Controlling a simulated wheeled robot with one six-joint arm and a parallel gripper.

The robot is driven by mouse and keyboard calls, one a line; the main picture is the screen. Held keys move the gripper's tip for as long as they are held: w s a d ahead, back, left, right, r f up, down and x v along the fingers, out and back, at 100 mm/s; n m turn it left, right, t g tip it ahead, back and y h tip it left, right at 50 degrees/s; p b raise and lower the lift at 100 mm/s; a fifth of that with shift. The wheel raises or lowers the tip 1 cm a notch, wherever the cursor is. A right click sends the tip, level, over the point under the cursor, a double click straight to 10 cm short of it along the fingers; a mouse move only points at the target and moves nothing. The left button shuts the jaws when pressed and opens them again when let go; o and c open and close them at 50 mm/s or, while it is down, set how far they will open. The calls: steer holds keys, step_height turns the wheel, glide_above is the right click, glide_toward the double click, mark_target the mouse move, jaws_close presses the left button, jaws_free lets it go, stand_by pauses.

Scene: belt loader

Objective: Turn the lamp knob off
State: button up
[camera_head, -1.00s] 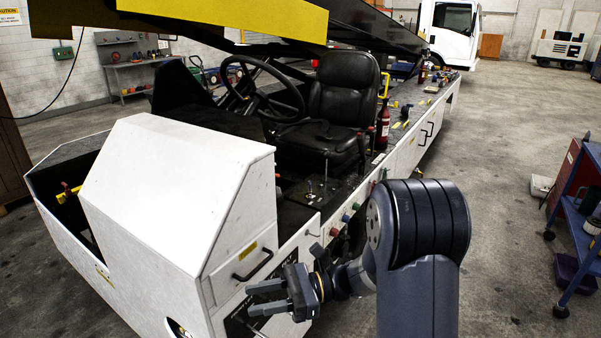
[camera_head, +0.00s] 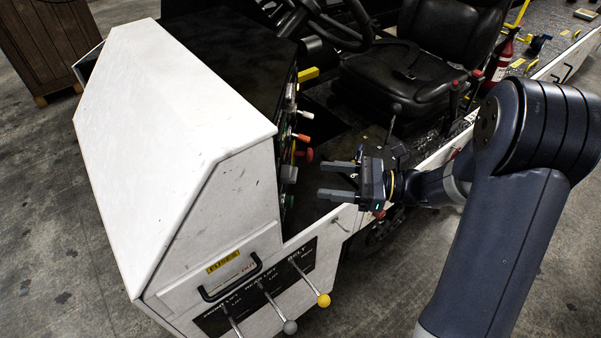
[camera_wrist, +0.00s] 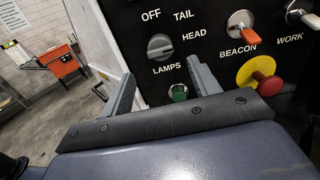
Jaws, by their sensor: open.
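The lamp knob (camera_wrist: 160,46) is a round grey rotary knob on a black panel in the wrist view. OFF, TAIL and HEAD are printed around it and LAMPS below it. Its grip bar lies roughly level in the picture; I cannot tell for certain which label it points at. My gripper (camera_wrist: 162,80) is open and empty, its two fingers pointing at the panel just below the knob, apart from it.
On the panel are a green button (camera_wrist: 178,93), a red mushroom button (camera_wrist: 266,84) on yellow, a beacon switch (camera_wrist: 242,28) and a work switch (camera_wrist: 303,12). The white console (camera_head: 165,130), seat (camera_head: 425,70) and belt levers (camera_head: 323,299) stand close to my arm.

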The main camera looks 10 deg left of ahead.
mark_target(286, 174)
steer(key=a+p, duration=0.1)
steer(key=a, duration=0.5)
steer(key=shift+s+a, duration=0.2)
steer(key=shift+a, duration=0.15)
steer(key=c, duration=1)
steer(key=shift+f+n, duration=0.1)
steer(key=shift+n, duration=0.2)
steer(key=n+b, duration=1.7)
steer(key=b, duration=0.8)
steer(key=shift+w, duration=0.1)
steer(key=shift+r, duration=0.2)
